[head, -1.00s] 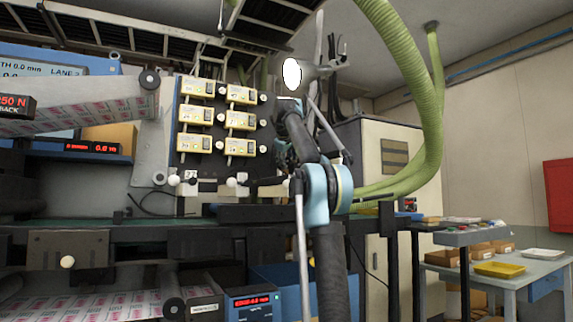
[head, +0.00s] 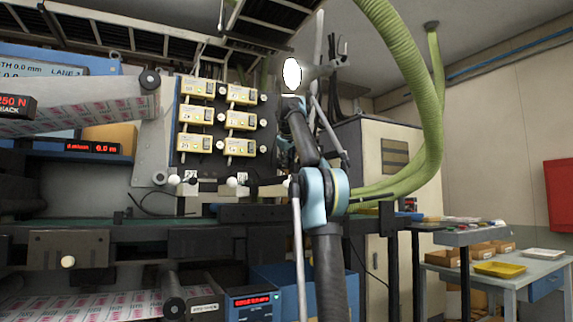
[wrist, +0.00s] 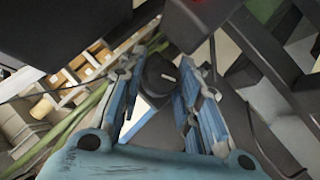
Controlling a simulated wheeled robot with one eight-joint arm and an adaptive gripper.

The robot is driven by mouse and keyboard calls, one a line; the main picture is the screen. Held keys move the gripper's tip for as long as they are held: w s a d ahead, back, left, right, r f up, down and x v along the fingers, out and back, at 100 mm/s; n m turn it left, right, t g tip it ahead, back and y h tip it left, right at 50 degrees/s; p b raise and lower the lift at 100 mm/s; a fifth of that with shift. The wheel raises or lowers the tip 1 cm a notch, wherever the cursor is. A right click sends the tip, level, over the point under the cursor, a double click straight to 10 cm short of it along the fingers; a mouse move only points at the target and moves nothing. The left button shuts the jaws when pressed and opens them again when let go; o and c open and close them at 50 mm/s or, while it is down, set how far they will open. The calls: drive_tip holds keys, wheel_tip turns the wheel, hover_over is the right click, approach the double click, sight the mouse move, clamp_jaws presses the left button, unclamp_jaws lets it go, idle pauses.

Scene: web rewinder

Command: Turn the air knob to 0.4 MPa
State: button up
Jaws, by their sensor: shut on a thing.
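In the wrist view a dark round knob (wrist: 157,74) with a short white mark sits between the two blue fingers of my gripper (wrist: 162,70). The fingers are shut on it from both sides. The knob's scale cannot be read. In the head view my arm rises in front of the machine's right end, and the knob and fingertips cannot be made out there. A white round face (head: 291,75) shows just above my wrist; no needle or figures can be read on it.
Several yellow modules (head: 196,115) are on the dark panel left of my arm. A green hose (head: 428,120) hangs at the right, before a pale cabinet (head: 393,150). A side table (head: 500,275) with trays stands at the lower right.

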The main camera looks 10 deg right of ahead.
drive_tip(key=shift+d+m+g+y, duration=0.1)
drive_tip(key=shift+m+g+y, duration=0.45)
drive_tip(key=shift+y, duration=0.55)
drive_tip(key=o, duration=1.1)
drive_tip(key=shift+c, duration=0.2)
drive_tip(key=shift+r, duration=0.1)
drive_tip(key=s, duration=1.2)
drive_tip(key=shift+s+d+r, duration=0.2)
drive_tip(key=shift+s+r, duration=0.1)
drive_tip(key=shift+s, duration=0.05)
